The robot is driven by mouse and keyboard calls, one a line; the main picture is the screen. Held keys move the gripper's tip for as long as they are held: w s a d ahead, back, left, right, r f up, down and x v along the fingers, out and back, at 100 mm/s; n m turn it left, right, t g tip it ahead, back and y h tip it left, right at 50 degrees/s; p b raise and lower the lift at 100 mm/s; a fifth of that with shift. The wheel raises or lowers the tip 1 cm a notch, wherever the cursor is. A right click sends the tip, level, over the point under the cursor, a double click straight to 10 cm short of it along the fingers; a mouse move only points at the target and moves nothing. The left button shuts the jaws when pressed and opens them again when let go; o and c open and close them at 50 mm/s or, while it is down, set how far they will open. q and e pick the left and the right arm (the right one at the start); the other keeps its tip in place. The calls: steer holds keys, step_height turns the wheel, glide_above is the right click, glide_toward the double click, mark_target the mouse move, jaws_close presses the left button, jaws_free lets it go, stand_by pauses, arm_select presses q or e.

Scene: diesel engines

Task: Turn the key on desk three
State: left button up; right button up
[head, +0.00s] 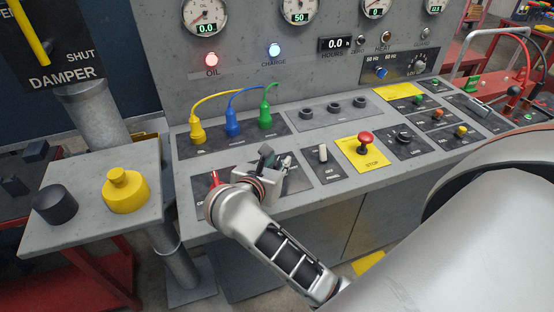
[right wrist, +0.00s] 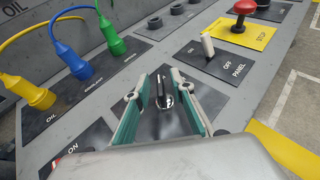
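The grey control desk (head: 300,200) fills the middle of the head view. In the right wrist view, a dark upright key or knob (right wrist: 163,92) stands on a black plate between the green-padded fingers of my right gripper (right wrist: 168,100). The fingers are apart on either side of it, and I see a gap to each. In the head view, my right gripper (head: 274,163) hangs over the desk's front left panel and hides the key. My left gripper is not in view.
Yellow, blue and green plugs (head: 232,125) stand behind the gripper. To the right are a white-handled panel switch (head: 323,153) and a red stop button (head: 365,140) on a yellow plate. A side stand (head: 85,205) with black and yellow knobs is at left.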

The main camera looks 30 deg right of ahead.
jaws_close()
steer(key=shift+f+n+t+y+b, duration=0.1)
steer(key=shift+n+t+y+b, duration=0.6)
steer(key=shift+n+t+b, duration=0.3)
steer(key=n+t+y+b, duration=0.2)
steer(key=n, duration=0.1)
steer(key=shift+d+y, duration=0.1)
steer(key=shift+y, duration=0.3)
steer(key=shift+n+t+y+b, duration=0.4)
steer(key=shift+n+y+b, duration=0.2)
steer(key=shift+n, duration=0.1)
steer(key=shift+r+n+t+y, duration=0.3)
steer(key=shift+n+y, duration=0.4)
steer(key=shift+y, duration=0.2)
